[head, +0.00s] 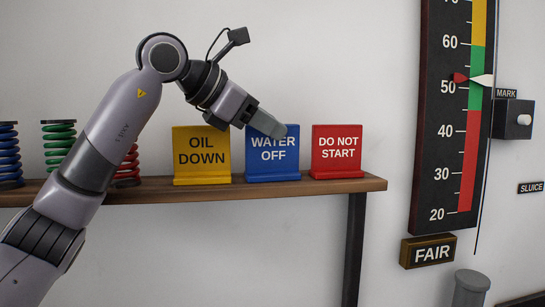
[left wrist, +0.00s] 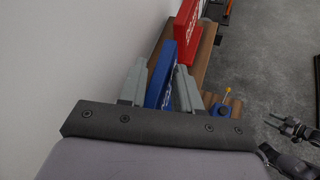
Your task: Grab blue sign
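The blue "WATER OFF" sign (head: 272,160) stands upright on the wooden shelf, between the yellow and red signs. My left gripper (head: 273,130) comes down from the upper left over its top edge, and a finger covers part of the sign's top. In the left wrist view the blue sign (left wrist: 158,86) is between the two fingers of my left gripper (left wrist: 160,70). The fingers are apart, one on each side, with a narrow gap showing near the left fingertip. I see no firm grip.
The yellow "OIL DOWN" sign (head: 201,165) and red "DO NOT START" sign (head: 337,155) flank closely on the shelf (head: 300,187). Blue, green and red springs stand at the left. A tall gauge (head: 447,110) hangs right. The wall is close behind.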

